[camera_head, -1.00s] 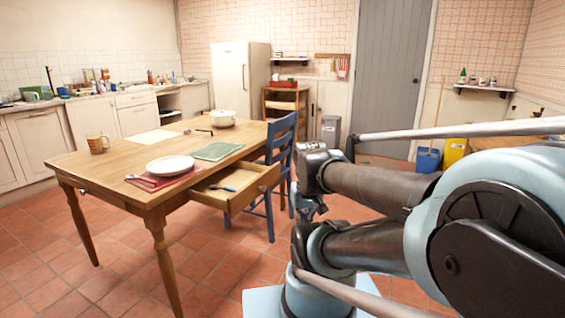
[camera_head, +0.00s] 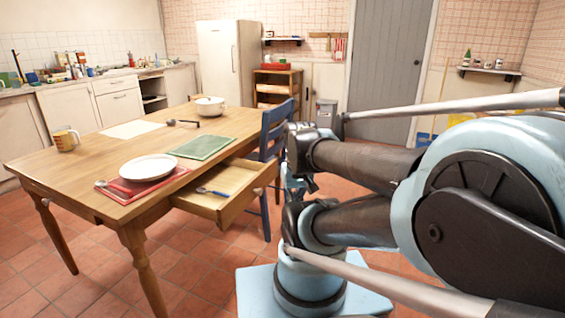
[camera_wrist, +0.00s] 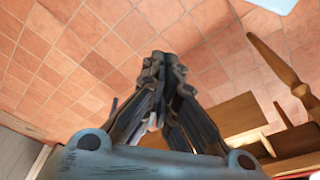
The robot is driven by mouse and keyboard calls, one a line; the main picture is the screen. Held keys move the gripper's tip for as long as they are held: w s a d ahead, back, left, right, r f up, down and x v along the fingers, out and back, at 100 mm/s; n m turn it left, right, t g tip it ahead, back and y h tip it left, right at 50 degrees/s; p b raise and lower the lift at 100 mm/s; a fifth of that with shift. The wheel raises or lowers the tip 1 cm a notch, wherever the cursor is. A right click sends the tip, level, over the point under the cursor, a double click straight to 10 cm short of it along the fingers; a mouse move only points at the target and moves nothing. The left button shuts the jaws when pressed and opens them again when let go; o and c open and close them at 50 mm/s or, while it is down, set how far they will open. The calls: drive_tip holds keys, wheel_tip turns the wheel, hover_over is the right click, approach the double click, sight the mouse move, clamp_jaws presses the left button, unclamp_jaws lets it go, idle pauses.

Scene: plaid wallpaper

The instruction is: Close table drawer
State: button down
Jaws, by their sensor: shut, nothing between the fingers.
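The wooden table (camera_head: 90,160) stands at the left in the head view. Its drawer (camera_head: 240,203) is pulled out on the side facing me, with a round knob on its front. A blue-handled utensil (camera_head: 212,192) lies inside it. My gripper (camera_wrist: 163,60) is shut and empty in the wrist view, pointing over the tiled floor. Wooden parts of the furniture, including a turned leg (camera_wrist: 280,65), show to its right there. In the head view my arm is right of the drawer and apart from it; the fingertips are hard to make out.
A blue chair (camera_head: 272,140) stands close behind the drawer. The tabletop holds a white plate (camera_head: 148,167) on a red mat, a green mat (camera_head: 202,147), a mug (camera_head: 65,138) and a white pot (camera_head: 210,106). The tiled floor in front of the table is clear.

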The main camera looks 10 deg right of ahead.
drive_tip(key=w+d+r+m+y, duration=0.1)
drive_tip(key=w+d+r+m, duration=0.15)
drive_tip(key=w+m, duration=0.5)
drive_tip(key=w+d+r+m+y, duration=0.1)
drive_tip(key=w+r+m, duration=0.3)
drive_tip(key=w, duration=0.6)
drive_tip(key=w+d+r+m+y, duration=0.1)
drive_tip(key=w+d+r+m, duration=0.1)
drive_tip(key=w+m, duration=0.55)
drive_tip(key=w+d+f+m, duration=0.3)
drive_tip(key=w+d+m, duration=0.25)
drive_tip(key=w, duration=0.45)
drive_tip(key=w+a+f, duration=0.5)
drive_tip(key=a+f, duration=0.1)
drive_tip(key=f, duration=0.3)
drive_tip(key=shift+a+f+m+y, duration=0.2)
drive_tip(key=shift+f+m+y, duration=0.1)
drive_tip(key=shift+m, duration=0.15)
drive_tip(key=shift+d, duration=0.1)
